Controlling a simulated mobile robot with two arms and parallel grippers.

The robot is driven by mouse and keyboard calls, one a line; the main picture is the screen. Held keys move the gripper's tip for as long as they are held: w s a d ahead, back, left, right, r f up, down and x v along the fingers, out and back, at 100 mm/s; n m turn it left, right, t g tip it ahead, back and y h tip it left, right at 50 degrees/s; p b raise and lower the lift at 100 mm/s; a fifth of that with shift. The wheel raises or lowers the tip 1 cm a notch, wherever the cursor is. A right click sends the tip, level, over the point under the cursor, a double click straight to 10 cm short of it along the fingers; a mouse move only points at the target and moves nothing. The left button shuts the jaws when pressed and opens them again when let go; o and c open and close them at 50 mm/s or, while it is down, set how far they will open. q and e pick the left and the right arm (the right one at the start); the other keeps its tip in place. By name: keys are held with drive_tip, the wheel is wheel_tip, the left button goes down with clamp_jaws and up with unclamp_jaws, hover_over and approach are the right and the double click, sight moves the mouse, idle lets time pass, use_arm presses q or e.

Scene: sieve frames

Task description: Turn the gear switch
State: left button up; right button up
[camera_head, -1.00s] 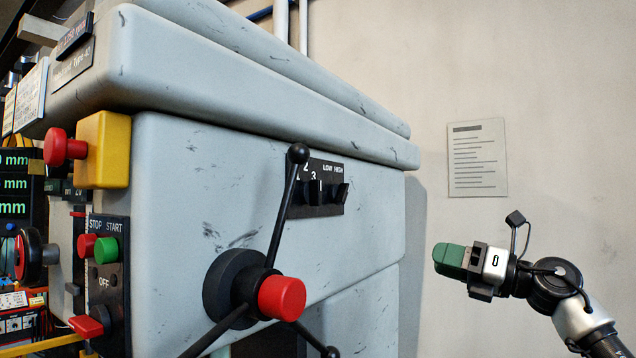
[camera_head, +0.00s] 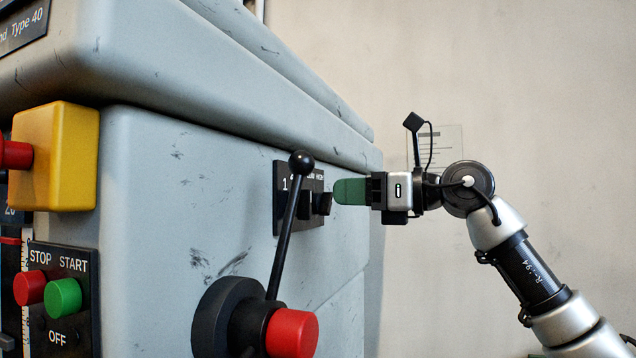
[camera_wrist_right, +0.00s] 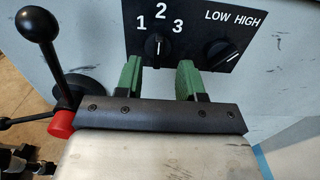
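The gear switch is a black knob (camera_wrist_right: 158,46) under the numbers 1, 2 and 3 on a black plate (camera_wrist_right: 190,15); its white mark points up, toward the 2. In the head view the plate (camera_head: 281,200) sits on the grey machine's side, and the knob is partly hidden by the lever. My right gripper (camera_head: 337,192) is at the plate's right edge in the head view. In the wrist view its green fingers (camera_wrist_right: 160,66) are open, one to each side below the knob, with nothing held. Contact cannot be told. My left gripper is out of view.
A LOW/HIGH knob (camera_wrist_right: 222,52) sits right of the gear knob, near my right finger. A black ball-ended lever (camera_head: 290,220) with a red hub (camera_head: 292,333) stands left of the gripper. Red (camera_head: 30,288) and green (camera_head: 63,297) buttons are far left.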

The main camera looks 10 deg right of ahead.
sight(311, 193)
drive_tip(key=p+x, duration=0.1)
drive_tip(key=x, duration=0.5)
drive_tip(key=shift+a+p, duration=0.1)
drive_tip(key=shift+p, duration=0.3)
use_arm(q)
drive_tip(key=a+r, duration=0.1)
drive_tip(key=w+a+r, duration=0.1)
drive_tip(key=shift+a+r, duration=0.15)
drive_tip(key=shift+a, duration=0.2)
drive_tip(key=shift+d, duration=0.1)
use_arm(e)
drive_tip(key=shift+f, duration=0.1)
drive_tip(key=shift+c, duration=1)
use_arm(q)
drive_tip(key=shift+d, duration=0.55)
use_arm(e)
clamp_jaws()
